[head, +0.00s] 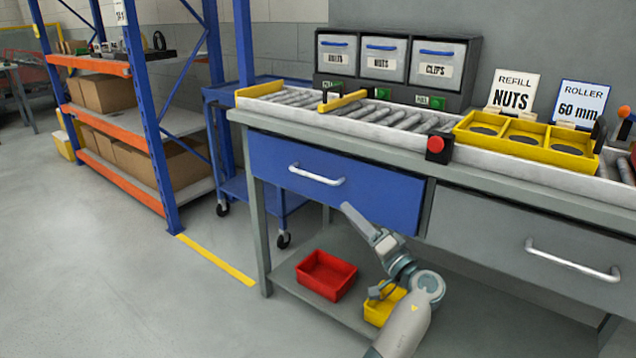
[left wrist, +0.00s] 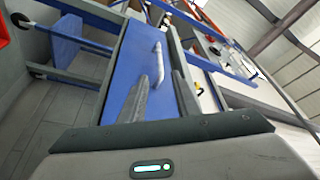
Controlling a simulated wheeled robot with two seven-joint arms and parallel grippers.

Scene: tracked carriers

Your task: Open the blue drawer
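The blue drawer (head: 270,165) is in the left half of the bench front and looks shut. Its pale bar handle (head: 317,175) runs across the middle of its front. My left gripper (head: 362,222) is in front of the drawer's lower right part, below and to the right of the handle. In the left wrist view, the two fingers of the left gripper (left wrist: 160,78) stand apart with nothing between them. The handle (left wrist: 157,60) shows just beyond the fingertips, and the blue drawer front (left wrist: 125,75) fills the middle. My right gripper is not in view.
A grey drawer (head: 510,235) with its own handle is to the right. A red bin (head: 326,274) and a yellow bin (head: 380,308) stand on the lower shelf. A roller track (head: 360,110) and yellow tray (head: 510,142) are on top. The floor at left is clear.

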